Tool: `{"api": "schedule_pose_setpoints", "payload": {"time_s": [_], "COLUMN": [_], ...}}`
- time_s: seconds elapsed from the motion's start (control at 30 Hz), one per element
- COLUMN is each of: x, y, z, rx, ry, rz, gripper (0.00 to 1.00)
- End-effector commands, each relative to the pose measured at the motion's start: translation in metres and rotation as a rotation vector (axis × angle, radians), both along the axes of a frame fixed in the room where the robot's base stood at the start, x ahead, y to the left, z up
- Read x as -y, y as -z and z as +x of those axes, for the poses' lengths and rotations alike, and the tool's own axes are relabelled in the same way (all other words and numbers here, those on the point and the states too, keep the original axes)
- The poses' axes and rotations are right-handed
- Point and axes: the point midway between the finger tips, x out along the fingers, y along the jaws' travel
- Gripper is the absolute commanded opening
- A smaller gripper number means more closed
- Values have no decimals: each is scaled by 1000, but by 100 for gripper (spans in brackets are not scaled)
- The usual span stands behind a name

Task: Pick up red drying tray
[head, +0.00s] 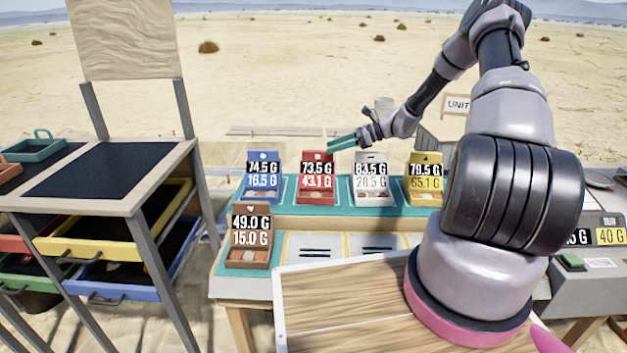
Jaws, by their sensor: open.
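My gripper (331,143) is in the upper middle of the head view, its two teal fingers apart, pointing left, with nothing between them. It shows just above the red and white boxes; its exact height cannot be told. A red tray front (14,243) shows in the rack at the far left, partly cut off by the picture edge. A reddish tray (9,174) lies on the rack's top, also cut off. A red box (317,160) labelled 73.5 G and 43.1 G stands on the teal-topped bench. Which of these is the drying tray cannot be told.
The rack (130,202) also holds a yellow tray (95,248), a blue tray (120,289) and a green tray (15,302). Blue (262,158), white (370,160), yellow (424,160) and brown (249,256) labelled boxes stand on the bench. A grey scale (590,285) sits at right.

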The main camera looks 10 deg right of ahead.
Motion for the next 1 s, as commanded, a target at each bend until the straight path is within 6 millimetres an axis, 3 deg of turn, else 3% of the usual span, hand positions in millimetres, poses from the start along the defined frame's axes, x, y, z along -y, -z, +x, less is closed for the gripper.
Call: {"api": "schedule_pose_setpoints", "payload": {"time_s": [0.1, 0.37, 0.63, 0.9, 0.93, 1.0], "x": [-17, -32, -65, -70, -70, -70], "y": [7, 15, 32, 35, 35, 34], "z": [4, 8, 18, 20, 20, 20], "rx": [0, 0, 0, 1, 1, 1], "ry": [-2, -2, -4, -1, -1, -1], "rz": [0, -1, -1, -2, -2, -2], "gripper": [55, 55, 55, 55, 51, 24]}}
